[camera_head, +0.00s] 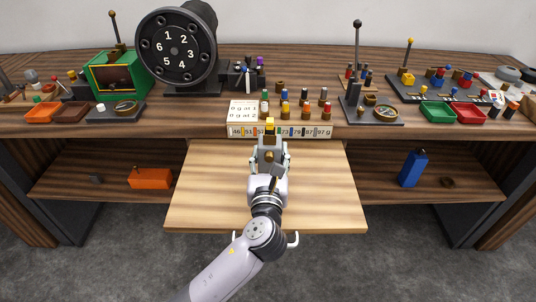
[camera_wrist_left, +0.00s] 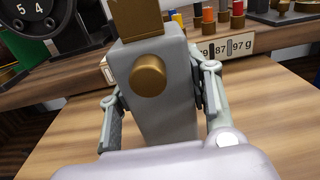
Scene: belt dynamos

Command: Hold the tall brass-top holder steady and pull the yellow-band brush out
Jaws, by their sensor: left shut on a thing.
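My left gripper (camera_head: 269,160) is shut on a tall grey holder (camera_head: 270,144), over the pale pull-out board in front of the bench. In the left wrist view the holder (camera_wrist_left: 160,105) stands between the two fingers, with a round brass knob (camera_wrist_left: 148,75) on its near face and a brass-coloured top (camera_wrist_left: 138,18). In the head view a small yellow piece (camera_head: 270,122) shows at the top of the holder; I cannot tell whether it is the brush's band. The holder's foot is hidden. My right gripper is not in view.
The pull-out board (camera_head: 205,190) is otherwise bare. Behind it is a strip marked with gram numbers (camera_head: 244,132), with a row of small colour-banded pieces (camera_head: 284,109) beyond. A large numbered black dial (camera_head: 178,48) stands at back left. Green (camera_head: 437,112) and red trays (camera_head: 468,113) lie right.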

